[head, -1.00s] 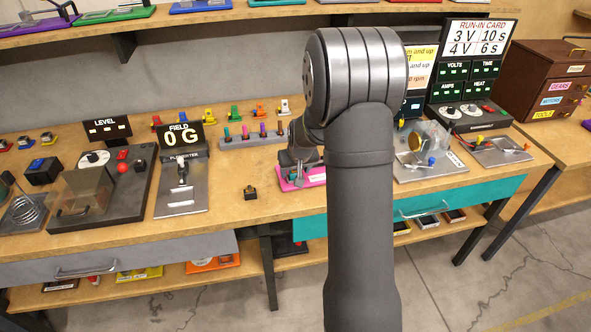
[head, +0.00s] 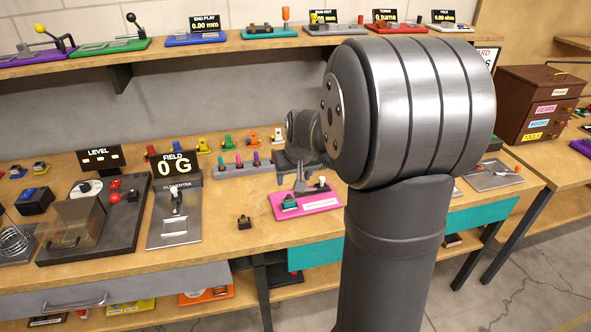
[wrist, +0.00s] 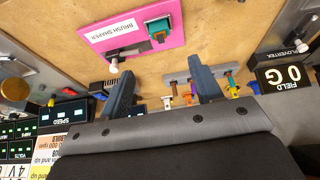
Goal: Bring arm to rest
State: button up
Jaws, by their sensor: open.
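My gripper (head: 300,187) is above the workbench, just behind the pink board, in the head view. In the wrist view its two fingers (wrist: 163,92) are spread apart with nothing between them. My large forearm and elbow hide the right part of the bench in the head view.
A grey rack (head: 235,168) with several coloured pegs stands behind the pink board. The field meter (head: 174,215) and level station (head: 105,215) are at left. A small dark block (head: 244,222) sits on bare bench. A shelf (head: 215,46) runs above.

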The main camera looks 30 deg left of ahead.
aim_at(289, 200)
jog(key=v, duration=0.3)
jog(key=shift+r, duration=0.1)
jog(key=x, duration=1.7)
jog(key=shift+f, duration=0.2)
